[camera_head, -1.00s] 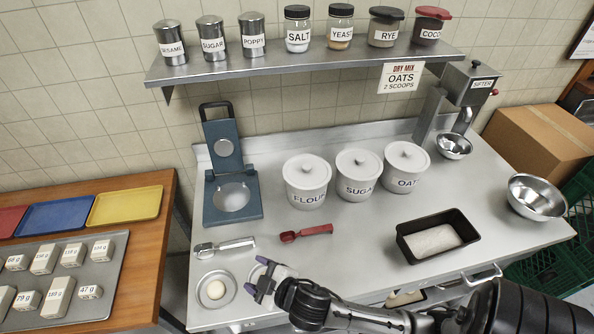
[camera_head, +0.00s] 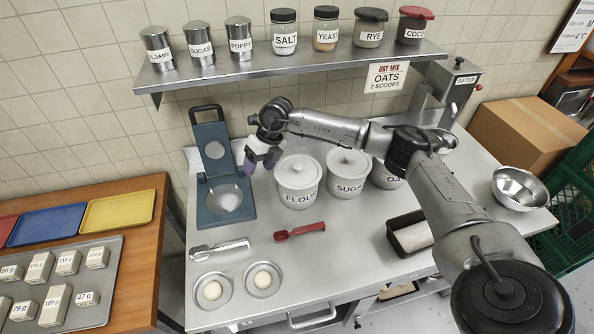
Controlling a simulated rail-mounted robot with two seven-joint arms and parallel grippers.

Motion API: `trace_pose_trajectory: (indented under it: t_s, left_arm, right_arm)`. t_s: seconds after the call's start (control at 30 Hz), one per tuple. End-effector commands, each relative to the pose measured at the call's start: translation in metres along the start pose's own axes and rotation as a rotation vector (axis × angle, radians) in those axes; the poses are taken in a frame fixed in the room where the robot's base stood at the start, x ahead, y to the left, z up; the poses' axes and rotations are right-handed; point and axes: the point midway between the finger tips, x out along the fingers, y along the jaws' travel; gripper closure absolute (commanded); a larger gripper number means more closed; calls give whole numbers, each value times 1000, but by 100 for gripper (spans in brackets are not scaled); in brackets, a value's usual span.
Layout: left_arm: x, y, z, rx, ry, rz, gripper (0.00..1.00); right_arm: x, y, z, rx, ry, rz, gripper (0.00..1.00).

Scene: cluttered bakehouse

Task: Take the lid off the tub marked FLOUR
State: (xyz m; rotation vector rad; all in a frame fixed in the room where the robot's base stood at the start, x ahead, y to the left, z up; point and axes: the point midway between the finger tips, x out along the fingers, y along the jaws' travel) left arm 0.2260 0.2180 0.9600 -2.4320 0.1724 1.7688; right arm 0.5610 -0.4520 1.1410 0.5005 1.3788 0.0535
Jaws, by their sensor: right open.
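The white tub marked FLOUR (camera_head: 299,190) stands on the steel bench with its knobbed lid (camera_head: 298,168) on. My right gripper (camera_head: 260,166) is open and empty, just up and left of the lid in the picture, apart from the knob as far as I can tell. Its arm reaches in from the lower right, passing over the tubs. My left gripper is out of view.
The SUGAR tub (camera_head: 345,180) and the OATS tub (camera_head: 385,177), partly hidden by my arm, stand to the right. A blue press (camera_head: 218,185) stands close on the left. A shelf (camera_head: 290,68) with jars is above.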

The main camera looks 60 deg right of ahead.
Motion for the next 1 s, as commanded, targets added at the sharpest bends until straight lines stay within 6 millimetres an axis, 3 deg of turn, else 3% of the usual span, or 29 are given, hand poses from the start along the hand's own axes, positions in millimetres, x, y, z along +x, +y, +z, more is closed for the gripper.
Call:
trace_pose_trajectory:
  t_s: [0.03, 0.13, 0.23, 0.33, 0.47, 0.8, 1.0]
  left_arm:
    - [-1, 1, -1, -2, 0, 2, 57]
    - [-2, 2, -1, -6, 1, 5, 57]
    - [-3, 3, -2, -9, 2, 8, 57]
    - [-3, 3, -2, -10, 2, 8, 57]
    - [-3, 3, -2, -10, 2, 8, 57]
    - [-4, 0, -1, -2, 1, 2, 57]
    - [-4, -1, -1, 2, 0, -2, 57]
  right_arm:
    - [-23, -25, 5, 38, 4, -88, 37]
    - [-58, -64, 6, 110, 28, -231, 37]
    - [-82, -90, 3, 168, 47, -322, 37]
    - [-94, -104, 0, 203, 58, -371, 37]
    - [-87, -116, -3, 219, 67, -396, 37]
    - [-36, -135, -8, 217, 67, -393, 37]
    - [-23, -140, -10, 216, 64, -391, 37]
